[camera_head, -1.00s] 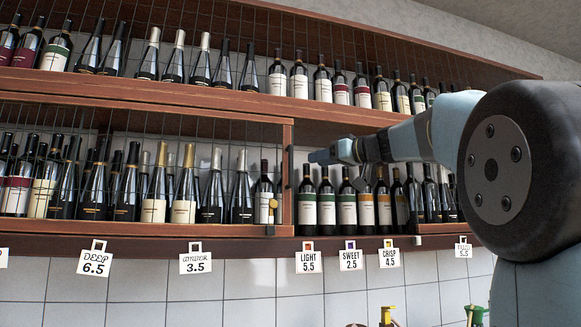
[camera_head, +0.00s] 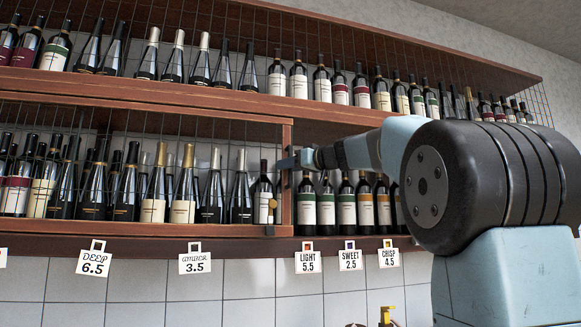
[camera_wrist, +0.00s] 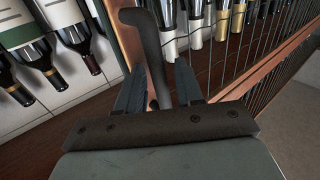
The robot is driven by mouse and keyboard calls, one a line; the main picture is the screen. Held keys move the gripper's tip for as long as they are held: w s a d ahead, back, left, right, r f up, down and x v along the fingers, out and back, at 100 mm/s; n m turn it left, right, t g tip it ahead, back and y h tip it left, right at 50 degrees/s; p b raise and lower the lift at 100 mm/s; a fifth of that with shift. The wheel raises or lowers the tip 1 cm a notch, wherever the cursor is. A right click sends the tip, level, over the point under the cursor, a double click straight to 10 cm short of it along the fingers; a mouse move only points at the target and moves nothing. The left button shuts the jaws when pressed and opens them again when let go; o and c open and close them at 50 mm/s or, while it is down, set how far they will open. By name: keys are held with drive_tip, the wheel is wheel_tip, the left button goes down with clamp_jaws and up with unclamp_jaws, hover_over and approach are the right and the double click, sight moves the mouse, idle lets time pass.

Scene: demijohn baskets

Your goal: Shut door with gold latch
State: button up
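A wire-mesh door with a wooden frame (camera_head: 287,215) covers the left part of the lower wine shelf. The gold latch (camera_head: 272,206) is near its lower right corner. My gripper (camera_head: 287,162) is at the door's right frame post, seen from the side in the head view. In the wrist view, my gripper's two fingers (camera_wrist: 158,75) are apart, with the door's dark bar handle (camera_wrist: 147,45) between them. A gap shows beside the right finger, so they do not look closed on the handle. I cannot tell how far the door stands from the shelf front.
Bottles (camera_head: 328,205) stand in the uncovered shelf part to the right, behind my arm. An upper shelf (camera_head: 150,94) with more bottles runs above. Price tags (camera_head: 308,262) hang below the lower shelf.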

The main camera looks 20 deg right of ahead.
clamp_jaws()
idle(0.6)
